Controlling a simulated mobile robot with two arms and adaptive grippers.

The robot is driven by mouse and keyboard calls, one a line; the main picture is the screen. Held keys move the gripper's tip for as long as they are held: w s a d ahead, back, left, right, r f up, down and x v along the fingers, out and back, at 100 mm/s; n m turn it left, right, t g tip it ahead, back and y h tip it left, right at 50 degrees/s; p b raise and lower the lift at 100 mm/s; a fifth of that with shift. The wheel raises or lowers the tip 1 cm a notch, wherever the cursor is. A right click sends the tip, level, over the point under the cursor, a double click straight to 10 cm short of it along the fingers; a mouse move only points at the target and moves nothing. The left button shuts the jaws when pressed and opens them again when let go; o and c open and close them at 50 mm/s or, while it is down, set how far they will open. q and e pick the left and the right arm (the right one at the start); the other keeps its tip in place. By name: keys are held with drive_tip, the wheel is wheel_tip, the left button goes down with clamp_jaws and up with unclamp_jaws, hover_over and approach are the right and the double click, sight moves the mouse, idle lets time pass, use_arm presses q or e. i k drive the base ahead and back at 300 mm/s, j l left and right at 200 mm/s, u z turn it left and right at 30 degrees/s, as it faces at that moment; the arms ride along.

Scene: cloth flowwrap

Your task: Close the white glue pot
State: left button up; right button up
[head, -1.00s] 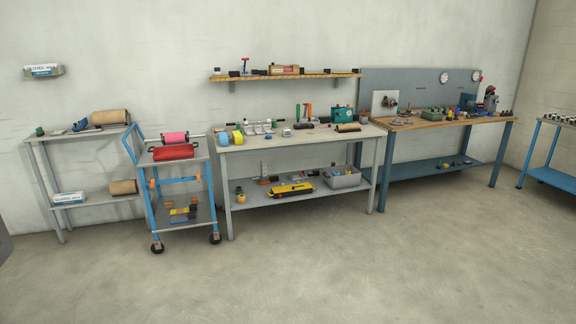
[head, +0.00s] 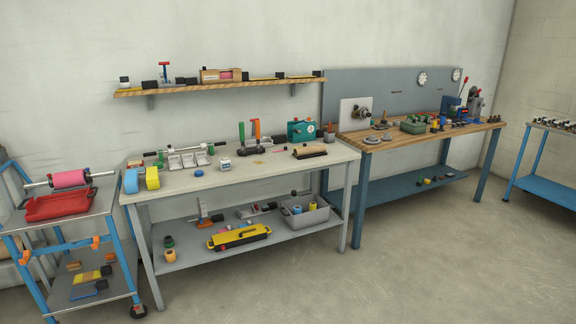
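A small white pot-like object (head: 224,163) stands on the light grey workbench (head: 215,178), near the middle of its top. It may be the white glue pot, but it is too small to tell, and I cannot tell whether its lid is on. Neither of my grippers is in view.
A blue roll (head: 131,180) and yellow roll (head: 152,178) stand at the bench's left end. A brown roller (head: 309,151) lies at its right. A cart with a red tray (head: 58,204) stands left, a wooden-topped bench (head: 470,129) right. The floor (head: 420,265) in front is clear.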

sight(224, 163)
drive_tip(key=i+u, duration=0.25)
drive_tip(key=i, duration=0.25)
drive_tip(key=i+l+u, duration=0.3)
drive_tip(key=i, duration=0.15)
drive_tip(key=i+l+u, duration=0.25)
drive_tip(key=i, duration=0.2)
drive_tip(key=i+l+u, duration=1.05)
drive_tip(key=l, duration=0.3)
drive_tip(key=i+l+u, duration=0.3)
drive_tip(key=l, duration=0.15)
drive_tip(key=k, duration=0.1)
